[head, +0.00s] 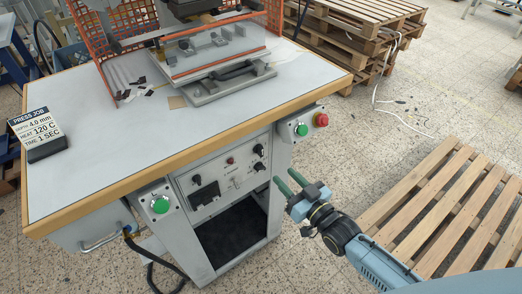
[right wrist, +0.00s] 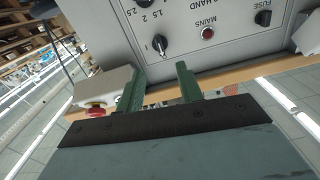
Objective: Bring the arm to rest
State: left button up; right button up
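My right gripper (head: 287,182) is in front of the press table's right front, pointing at the control panel (head: 225,170). Its two green fingers stand apart with nothing between them, as the right wrist view (right wrist: 160,82) also shows. The fingers look clear of the panel. My right arm comes in from the lower right, over the floor beside a pallet. My left gripper and arm are not in view.
The table (head: 100,100) carries the press (head: 215,60), an orange mesh guard (head: 120,28) and a job sign (head: 36,128). Button boxes with a green button (head: 160,204) and a red button (head: 321,119) jut from its front. A wooden pallet (head: 440,205) lies at right; stacked pallets (head: 345,35) stand behind.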

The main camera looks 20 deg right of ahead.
dwell(0.3)
